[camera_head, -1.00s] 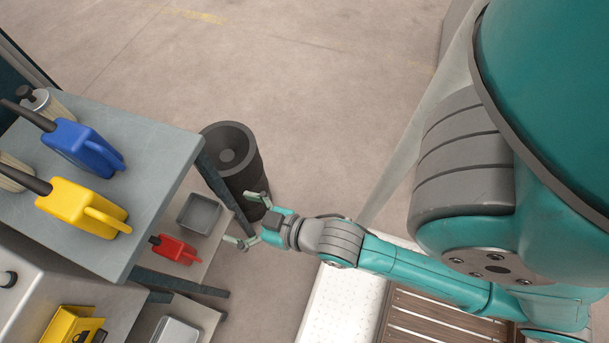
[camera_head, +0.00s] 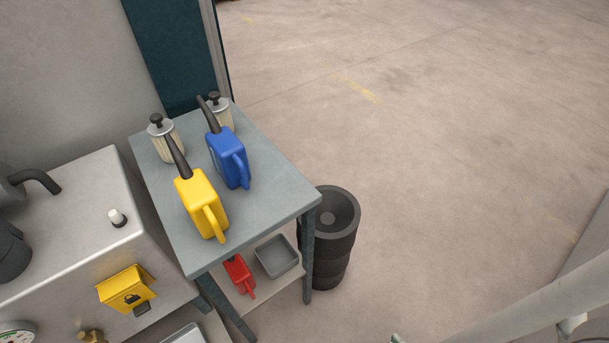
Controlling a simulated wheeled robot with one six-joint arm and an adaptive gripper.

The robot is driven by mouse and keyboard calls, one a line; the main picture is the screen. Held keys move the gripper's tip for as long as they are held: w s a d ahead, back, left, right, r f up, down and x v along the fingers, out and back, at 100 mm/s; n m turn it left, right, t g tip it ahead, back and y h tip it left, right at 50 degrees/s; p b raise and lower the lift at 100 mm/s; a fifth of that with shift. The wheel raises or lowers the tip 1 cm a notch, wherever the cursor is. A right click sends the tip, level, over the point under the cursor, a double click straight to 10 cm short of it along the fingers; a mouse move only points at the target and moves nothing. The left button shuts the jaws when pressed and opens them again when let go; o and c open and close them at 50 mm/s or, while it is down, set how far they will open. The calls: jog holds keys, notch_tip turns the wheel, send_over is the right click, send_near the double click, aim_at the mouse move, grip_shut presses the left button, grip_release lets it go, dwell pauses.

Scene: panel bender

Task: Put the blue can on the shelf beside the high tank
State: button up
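The blue can (camera_head: 229,158) with a black spout stands upright on the top of a grey shelf unit (camera_head: 271,197). A yellow can (camera_head: 203,203) stands just in front of it, to the left. A lower shelf (camera_head: 283,290) of the unit holds a red can (camera_head: 239,276). A silver metal housing (camera_head: 68,233) stands left of the unit; I cannot tell whether it is the high tank. Only a small greenish tip, probably of my gripper (camera_head: 397,338), shows at the bottom edge, well away from the blue can. Its opening is hidden.
Two ribbed canisters with metal lids (camera_head: 165,138) stand behind the cans. A grey tray (camera_head: 276,256) lies on the lower shelf. A black ribbed bin (camera_head: 343,211) stands against the unit's right side. The floor to the right is mostly clear.

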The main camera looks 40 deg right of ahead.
jog(key=w+f+t, duration=0.1)
jog(key=w, duration=1)
jog(key=t, duration=0.2)
send_near(234, 155)
jog(key=shift+w+d+f, duration=0.15)
jog(key=shift+w+f, duration=0.05)
jog(key=shift+w, duration=0.3)
jog(key=shift+w+d+f, duration=0.1)
jog(key=shift+w+f, duration=0.1)
jog(key=shift+w, duration=0.35)
jog(key=shift+w+a, duration=0.15)
jog(key=shift+w, duration=5.3)
